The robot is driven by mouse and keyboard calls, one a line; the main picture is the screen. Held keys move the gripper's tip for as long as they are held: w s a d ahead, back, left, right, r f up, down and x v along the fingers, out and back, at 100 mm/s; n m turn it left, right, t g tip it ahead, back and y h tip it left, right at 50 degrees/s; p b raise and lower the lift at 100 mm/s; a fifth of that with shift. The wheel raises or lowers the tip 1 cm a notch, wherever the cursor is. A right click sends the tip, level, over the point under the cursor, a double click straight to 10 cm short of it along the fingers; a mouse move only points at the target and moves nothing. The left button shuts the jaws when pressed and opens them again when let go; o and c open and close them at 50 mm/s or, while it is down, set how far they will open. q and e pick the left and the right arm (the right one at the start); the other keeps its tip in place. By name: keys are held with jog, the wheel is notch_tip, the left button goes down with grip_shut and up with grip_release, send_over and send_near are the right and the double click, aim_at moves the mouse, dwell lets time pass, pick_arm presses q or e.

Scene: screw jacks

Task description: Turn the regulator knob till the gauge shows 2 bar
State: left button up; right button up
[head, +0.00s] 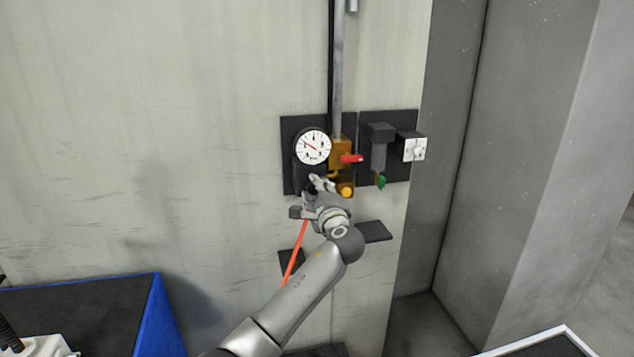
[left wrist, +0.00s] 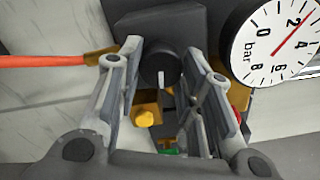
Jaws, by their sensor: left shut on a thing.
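The regulator knob (left wrist: 153,68) is dark and round with a white mark, and it sits between the fingers of my left gripper (left wrist: 161,62) in the left wrist view. My left gripper (head: 322,184) is shut on the knob and hides it in the head view. The gauge (head: 312,147) is a white dial just above the gripper. The gauge also shows in the left wrist view (left wrist: 262,50), partly cut off. Its red needle points between 2 and 4 bar. My right gripper is not in view.
A red-handled valve (head: 352,158) and an orange fitting (head: 347,191) sit just right of the gripper. A grey unit with a green part (head: 381,182) is farther right. An orange hose (head: 294,252) hangs below. A blue-edged box (head: 158,315) stands at lower left.

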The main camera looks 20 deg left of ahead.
pick_arm(q)
jog(key=shift+f+m+p, duration=0.15)
jog(key=shift+m+p, duration=0.85)
jog(key=shift+m, duration=0.4)
jog(key=o, duration=1)
jog(key=shift+o, duration=0.2)
jog(key=v, duration=1.2)
